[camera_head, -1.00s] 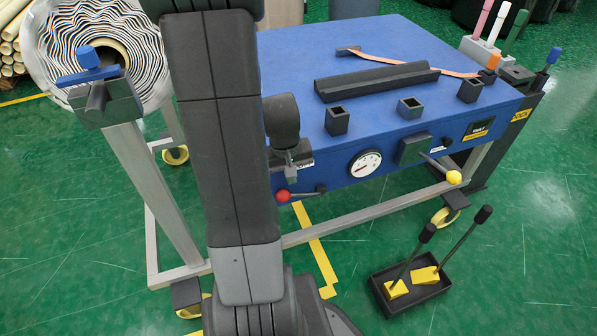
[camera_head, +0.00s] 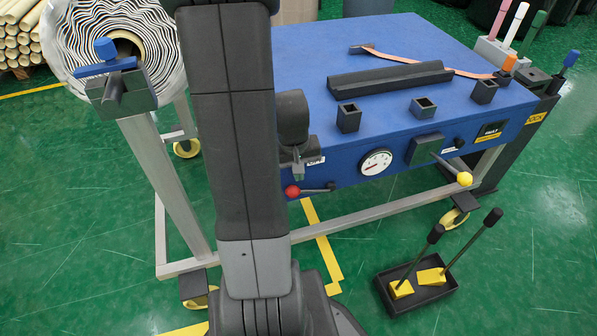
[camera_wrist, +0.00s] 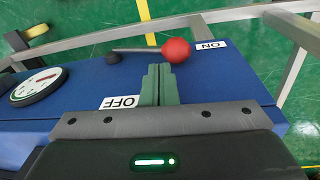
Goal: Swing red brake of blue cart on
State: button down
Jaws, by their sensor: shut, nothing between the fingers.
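The blue cart (camera_head: 450,45) stands in front of me. Its red brake shows as a red ball (camera_head: 292,191) on a short grey rod, low on the cart's front side; it also shows in the wrist view (camera_wrist: 177,50). The rod runs from a dark pivot (camera_wrist: 112,58) to the ball, which lies beside the ON label (camera_wrist: 210,44). The OFF label (camera_wrist: 120,101) is nearer my gripper. My gripper (camera_wrist: 158,70) is shut and empty, its fingertips close beside the rod and ball. I cannot tell whether they touch. In the head view, my arm hides part of the cart.
A round gauge (camera_head: 377,162) sits right of the brake. A yellow-knobbed lever (camera_head: 464,179) sticks out further right. A black tray (camera_head: 440,290) with yellow-headed tools lies on the green floor. A large wrapped roll (camera_head: 75,25) stands at left. Floor at lower left is clear.

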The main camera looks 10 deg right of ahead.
jog(key=s+a+r+p, duration=0.1)
jog(key=a+r+p, duration=0.2)
jog(key=a+r, duration=0.4)
notch_tip(320, 180, up, 2)
jog(key=shift+s+r+p, duration=0.1)
jog(key=shift+s+p, duration=0.2)
jog(key=shift+p, duration=0.1)
jog(key=shift+w+d+f+b, duration=0.3)
jog(key=shift+d+f+b, duration=0.75)
jog(key=shift+f, duration=0.65)
jog(key=shift+w+d+f+b, duration=0.25)
jog(key=shift+d+f+b, duration=0.45)
jog(key=shift+d+f, duration=0.75)
jog(key=shift+w+d+f+b, duration=0.3)
jog(key=shift+d+f+b, duration=0.6)
jog(key=shift+f, duration=1.05)
jog(key=shift+r, duration=0.1)
